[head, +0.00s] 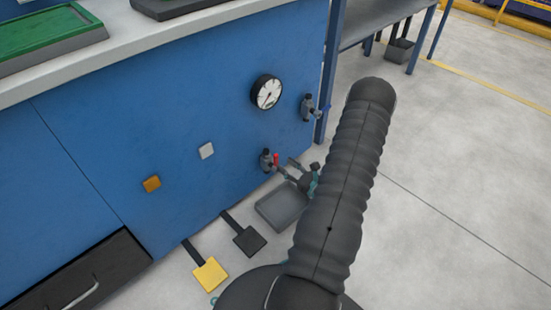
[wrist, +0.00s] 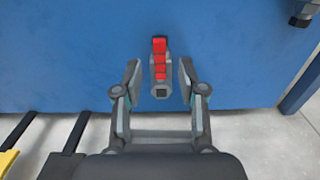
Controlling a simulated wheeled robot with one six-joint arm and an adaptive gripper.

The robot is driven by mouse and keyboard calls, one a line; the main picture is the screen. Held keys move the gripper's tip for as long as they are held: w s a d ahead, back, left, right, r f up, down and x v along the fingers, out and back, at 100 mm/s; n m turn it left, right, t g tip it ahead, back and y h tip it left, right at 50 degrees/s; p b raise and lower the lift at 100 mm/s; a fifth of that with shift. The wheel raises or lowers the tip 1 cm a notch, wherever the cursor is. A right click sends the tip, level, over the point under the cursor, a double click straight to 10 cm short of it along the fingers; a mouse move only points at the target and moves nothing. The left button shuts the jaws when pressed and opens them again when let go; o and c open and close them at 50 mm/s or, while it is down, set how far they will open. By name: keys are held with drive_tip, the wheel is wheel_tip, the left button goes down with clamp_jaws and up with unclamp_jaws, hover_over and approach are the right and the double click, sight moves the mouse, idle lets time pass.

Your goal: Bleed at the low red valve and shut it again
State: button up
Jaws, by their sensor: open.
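The low red valve (head: 276,159) sits on the blue cabinet front, below the round gauge (head: 266,92). In the wrist view its red handle (wrist: 160,60) points toward me, between the two fingers. My gripper (wrist: 160,82) is open, with one finger on each side of the valve and a visible gap on both sides. In the head view the gripper (head: 299,169) is beside the valve, partly hidden by my arm. A grey tray (head: 281,208) lies on the floor below the valve.
Another valve (head: 308,107) is on the panel at upper right. A yellow pedal (head: 210,274) and a black pedal (head: 249,240) lie on the floor to the left. A blue table leg (head: 329,75) stands right of the panel. Open floor lies to the right.

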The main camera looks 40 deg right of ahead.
sight(277, 159)
drive_tip(key=shift+w+a, duration=0.15)
drive_tip(key=shift+w, duration=1.4)
drive_tip(key=shift+w+a, duration=0.1)
drive_tip(key=shift+w, duration=1.4)
clamp_jaws()
